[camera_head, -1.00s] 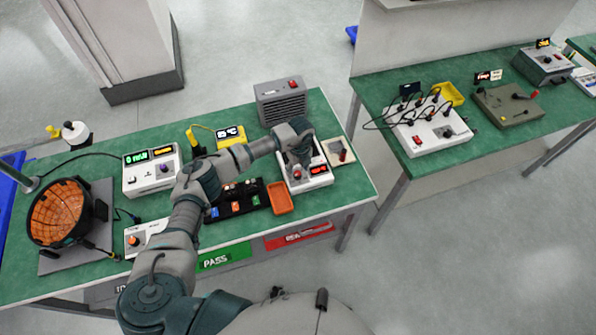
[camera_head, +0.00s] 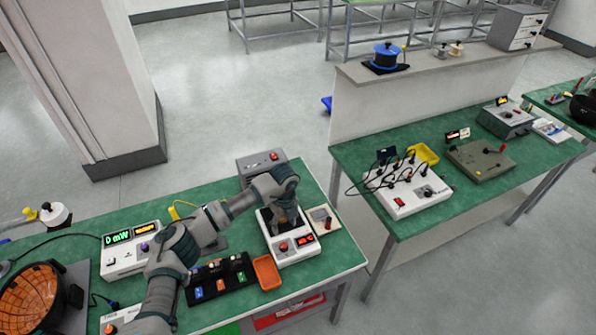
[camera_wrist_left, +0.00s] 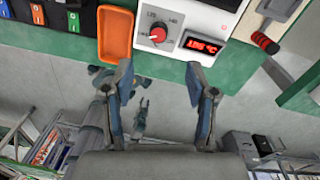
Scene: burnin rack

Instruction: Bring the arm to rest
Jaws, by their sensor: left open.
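My left arm reaches in from the lower left of the head view. My left gripper (camera_head: 285,212) hangs over the white device with a red knob and red display (camera_head: 297,249) on the near green bench. In the left wrist view the two fingers (camera_wrist_left: 165,105) stand wide apart with nothing between them. The device's knob (camera_wrist_left: 157,34) and red temperature display (camera_wrist_left: 206,45) lie beyond the fingertips in that view. My right gripper is in neither view.
An orange tray (camera_head: 267,272) and a black strip with coloured switches (camera_head: 220,279) sit beside the device. A grey vented box (camera_head: 262,166) stands behind it. A second green bench (camera_head: 440,160) with devices is at the right, with a floor gap between.

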